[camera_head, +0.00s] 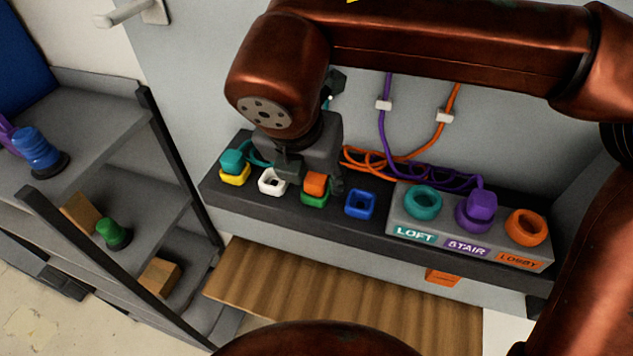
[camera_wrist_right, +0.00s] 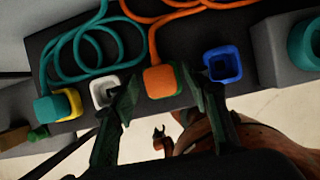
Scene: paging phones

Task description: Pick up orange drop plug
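The orange drop plug (camera_head: 316,183) sits in the green socket (camera_head: 315,199) on the dark shelf; it also shows in the right wrist view (camera_wrist_right: 160,80), with its orange cord running off behind it. My right gripper (camera_head: 313,180) is over it, pointing down. In the right wrist view its two fingers (camera_wrist_right: 163,108) are apart, one on each side of the plug, with visible gaps, so it is open and empty. My left gripper is out of the head view; a small dark pronged shape low in the right wrist view may be it, too small to judge.
A teal plug (camera_head: 233,160) is in a yellow socket (camera_head: 235,177). A white socket (camera_head: 271,181) and a blue socket (camera_head: 360,204) flank the orange plug, both empty. The grey panel (camera_head: 402,213) holds a purple plug (camera_head: 481,206) in its middle ring. Coiled cords lie behind.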

